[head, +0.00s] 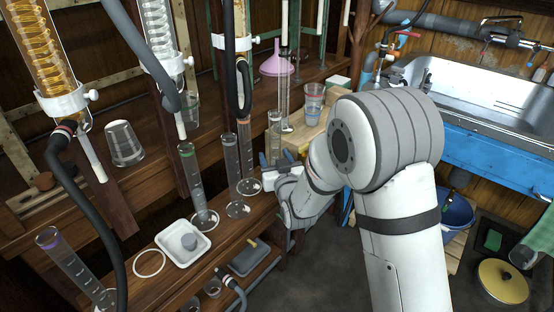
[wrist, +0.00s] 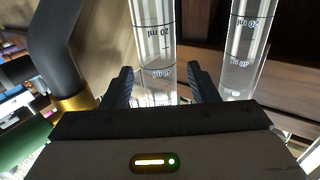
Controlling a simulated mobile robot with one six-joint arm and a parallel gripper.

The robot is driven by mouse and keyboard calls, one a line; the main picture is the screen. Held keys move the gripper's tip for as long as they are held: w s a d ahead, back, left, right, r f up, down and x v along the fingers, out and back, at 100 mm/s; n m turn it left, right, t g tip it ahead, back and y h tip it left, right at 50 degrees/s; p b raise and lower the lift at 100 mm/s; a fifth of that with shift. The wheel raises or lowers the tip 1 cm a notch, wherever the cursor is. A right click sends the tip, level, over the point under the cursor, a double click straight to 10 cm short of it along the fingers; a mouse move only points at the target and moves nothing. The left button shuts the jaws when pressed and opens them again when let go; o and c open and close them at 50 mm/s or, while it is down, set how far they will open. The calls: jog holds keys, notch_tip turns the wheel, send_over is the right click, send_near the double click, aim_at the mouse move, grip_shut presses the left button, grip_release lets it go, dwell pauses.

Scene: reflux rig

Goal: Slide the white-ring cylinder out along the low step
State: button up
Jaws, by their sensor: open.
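Two clear graduated cylinders stand close together on the low step in the head view. The left one (head: 231,160) has a pale rim that looks like the white ring; the other (head: 245,150) has an orange ring. My gripper (head: 273,166) is open just right of them. In the wrist view, one clear cylinder (wrist: 153,50) stands in line with the gap between the open fingers (wrist: 160,85). A second cylinder (wrist: 240,50) stands to the right, outside the fingers. Their top rings are out of that view, so I cannot tell which is which there.
A white tray (head: 184,256) and a loose white ring (head: 149,263) lie on the step. A black hose (head: 243,90) hangs above; a hose (wrist: 60,50) is left in the wrist view.

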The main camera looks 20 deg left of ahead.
jog(key=p+v, duration=0.2)
jog(key=v, duration=0.5)
jog(key=shift+s+d, duration=0.25)
jog(key=shift+s, duration=0.05)
jog(key=shift+o, duration=0.6)
jog(key=shift+o, duration=1.4)
notch_tip(320, 180, up, 10)
jog(key=p, duration=0.4)
jog(key=shift+p, duration=0.35)
